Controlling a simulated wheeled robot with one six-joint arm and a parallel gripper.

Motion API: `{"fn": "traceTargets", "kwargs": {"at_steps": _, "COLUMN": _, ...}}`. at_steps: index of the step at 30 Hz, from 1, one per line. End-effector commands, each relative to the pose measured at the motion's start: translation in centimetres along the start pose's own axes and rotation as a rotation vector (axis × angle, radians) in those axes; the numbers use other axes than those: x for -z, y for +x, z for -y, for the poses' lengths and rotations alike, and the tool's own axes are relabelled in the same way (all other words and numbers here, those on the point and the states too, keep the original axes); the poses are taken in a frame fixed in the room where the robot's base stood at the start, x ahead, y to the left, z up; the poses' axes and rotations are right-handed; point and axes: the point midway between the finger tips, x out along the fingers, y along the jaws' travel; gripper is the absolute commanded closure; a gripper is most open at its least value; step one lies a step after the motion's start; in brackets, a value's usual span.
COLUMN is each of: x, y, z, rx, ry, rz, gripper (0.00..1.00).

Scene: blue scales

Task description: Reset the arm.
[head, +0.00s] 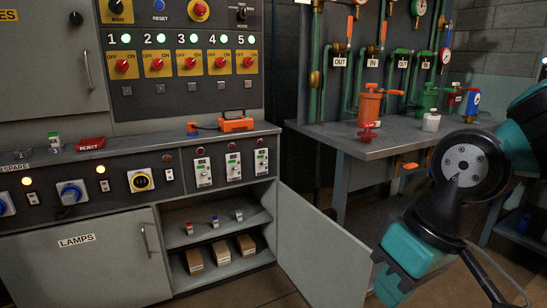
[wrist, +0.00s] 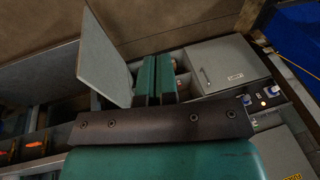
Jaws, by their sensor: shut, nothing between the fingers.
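My arm reaches in from the right edge of the head view, with its teal gripper (head: 388,283) hanging low, in front of and to the right of the open cabinet door. In the wrist view, the two teal fingers of my gripper (wrist: 156,80) lie side by side, shut with nothing between them. The gripper appears clear of the door and the workbench, touching nothing that I can see.
The open cabinet door (head: 325,250) swings out left of my gripper; it also shows in the wrist view (wrist: 108,55). A grey workbench (head: 400,147) with an orange pump (head: 369,104) stands behind my arm. A control panel (head: 180,50) fills the left. Floor is free around the gripper.

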Motion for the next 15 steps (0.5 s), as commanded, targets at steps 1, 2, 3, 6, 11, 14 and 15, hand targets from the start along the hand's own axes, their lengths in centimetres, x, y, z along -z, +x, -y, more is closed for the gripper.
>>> {"fn": "traceTargets", "kwargs": {"at_steps": 1, "x": -1.6, "y": -0.7, "z": 0.9, "rx": 0.029, "ry": -0.028, "rz": -0.001, "gripper": 1.0}}
{"fn": "traceTargets", "kwargs": {"at_steps": 2, "x": -2.5, "y": -0.9, "z": 1.5, "rx": 0.046, "ry": -0.047, "rz": 0.001, "gripper": 1.0}}
{"fn": "traceTargets", "kwargs": {"at_steps": 3, "x": -3.6, "y": -1.3, "z": 2.2, "rx": 0.069, "ry": -0.071, "rz": 0.004, "gripper": 1.0}}
{"fn": "traceTargets", "kwargs": {"at_steps": 6, "x": -5.9, "y": -2.6, "z": 4.0, "rx": 0.116, "ry": -0.125, "rz": 0.01, "gripper": 1.0}}
{"fn": "traceTargets", "kwargs": {"at_steps": 11, "x": -4.7, "y": -6.7, "z": 4.7, "rx": 0.112, "ry": -0.119, "rz": 0.013, "gripper": 1.0}}
{"fn": "traceTargets", "kwargs": {"at_steps": 14, "x": -4.2, "y": -9.1, "z": 5.2, "rx": 0.112, "ry": -0.119, "rz": 0.013, "gripper": 1.0}}
{"fn": "traceTargets", "kwargs": {"at_steps": 15, "x": -4.0, "y": -10.2, "z": 5.5, "rx": 0.111, "ry": -0.119, "rz": 0.012, "gripper": 1.0}}
